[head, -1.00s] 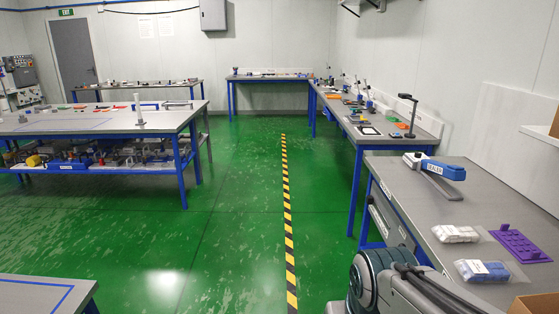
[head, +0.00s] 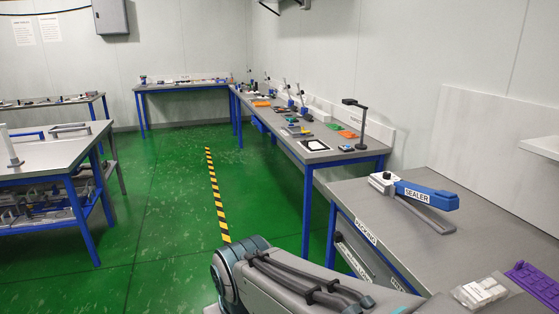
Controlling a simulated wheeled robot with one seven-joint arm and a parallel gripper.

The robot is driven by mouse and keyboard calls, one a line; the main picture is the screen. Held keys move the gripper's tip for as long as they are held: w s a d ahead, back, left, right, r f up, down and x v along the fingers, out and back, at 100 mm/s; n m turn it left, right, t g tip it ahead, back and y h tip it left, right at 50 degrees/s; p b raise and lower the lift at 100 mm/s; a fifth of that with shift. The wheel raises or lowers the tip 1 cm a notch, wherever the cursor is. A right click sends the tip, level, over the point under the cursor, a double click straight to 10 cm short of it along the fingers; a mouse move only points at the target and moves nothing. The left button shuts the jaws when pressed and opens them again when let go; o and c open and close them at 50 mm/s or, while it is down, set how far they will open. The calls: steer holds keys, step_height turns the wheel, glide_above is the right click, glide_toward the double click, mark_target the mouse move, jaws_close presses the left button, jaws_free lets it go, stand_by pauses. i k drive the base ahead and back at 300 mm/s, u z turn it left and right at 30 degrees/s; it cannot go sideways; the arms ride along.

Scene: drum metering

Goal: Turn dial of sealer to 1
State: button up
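The sealer (head: 428,196) stands on the grey packing bench (head: 345,193) at the right. It has a blue upper arm labelled SEALER, a grey lower arm and a light body at its left end. A small dark knob (head: 385,176) sits on top of that body; it looks like the dial, but its marks are too small to read. My arm shows at the bottom middle, left of the bench's front edge. My gripper is not in view.
Bags of white pieces (head: 480,291) and a purple pegged tray (head: 535,281) lie at the bench's near right. A second bench (head: 315,155) with tools and a lamp stands beyond. Green floor with a striped line (head: 217,198) is open to the left. Another table (head: 45,153) stands at far left.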

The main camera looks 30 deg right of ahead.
mark_target(387, 176)
steer(key=z, duration=0.3)
steer(key=i, duration=1.5)
steer(key=z, duration=1.55)
steer(key=i, duration=0.95)
steer(key=z, duration=0.85)
